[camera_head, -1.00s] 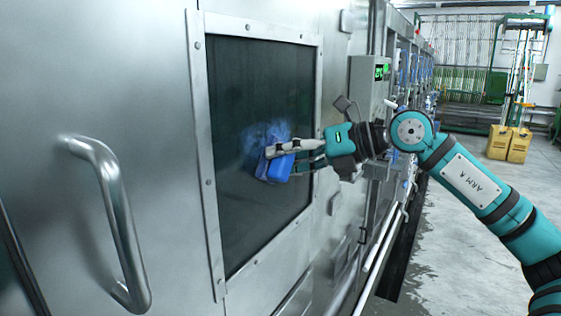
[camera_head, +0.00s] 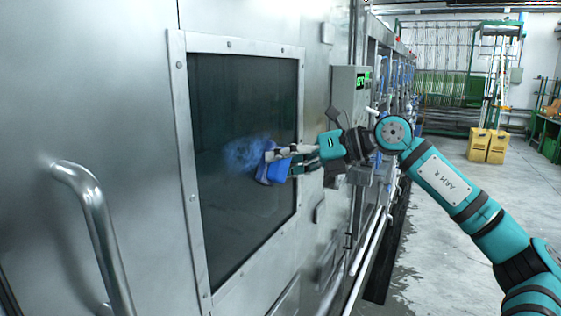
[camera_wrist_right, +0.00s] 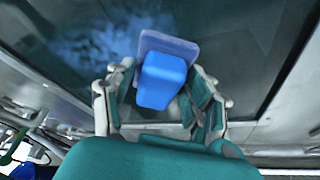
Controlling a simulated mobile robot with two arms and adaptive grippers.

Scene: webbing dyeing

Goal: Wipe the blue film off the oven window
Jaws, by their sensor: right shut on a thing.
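The oven window (camera_head: 225,240) is a dark pane in a riveted metal frame. A hazy blue film (camera_head: 240,154) covers a patch near the middle of the glass. It also shows in the right wrist view (camera_wrist_right: 95,45), at upper left. My right gripper (camera_head: 280,158) is shut on a blue wiping block (camera_head: 268,172) with a flat pad on its glass side. The block is at the lower right edge of the film, at or very near the glass; exact contact cannot be told. In the wrist view the block (camera_wrist_right: 163,80) sits between both fingers. My left gripper is out of view.
A curved metal door handle (camera_head: 92,215) sticks out at left. A control box with a green display (camera_head: 362,80) stands out right of the window, near my right arm. Pipes run along the machine.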

